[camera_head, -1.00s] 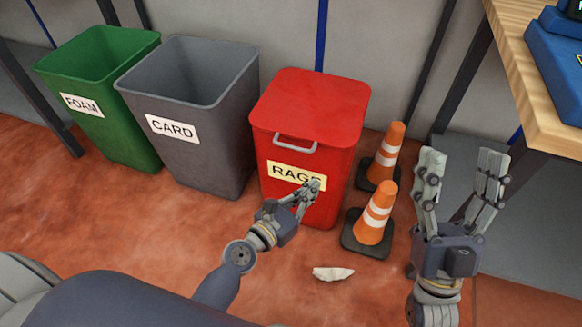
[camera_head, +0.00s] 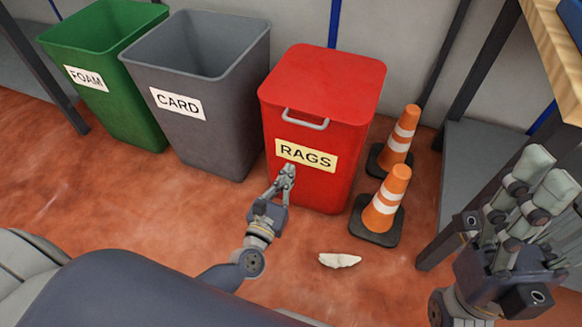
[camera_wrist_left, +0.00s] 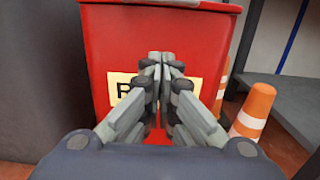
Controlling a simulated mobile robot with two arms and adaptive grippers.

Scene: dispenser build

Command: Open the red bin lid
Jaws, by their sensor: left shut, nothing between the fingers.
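The red bin (camera_head: 310,180) with the RAGS label stands on the floor, and it also fills much of the left wrist view (camera_wrist_left: 110,45). Its red lid (camera_head: 325,75) is down, with a grey handle (camera_head: 305,120) at the front. The closed fingers (camera_wrist_left: 161,56) cover part of the label. My right gripper (camera_head: 550,170) is open and empty at the right.
A grey CARD bin (camera_head: 215,120) and a green FOAM bin (camera_head: 105,105) stand open to the left. Two orange cones (camera_head: 385,198) stand right of the red bin. A white scrap (camera_head: 340,260) lies on the floor. A wooden-topped bench (camera_head: 555,50) is at the right.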

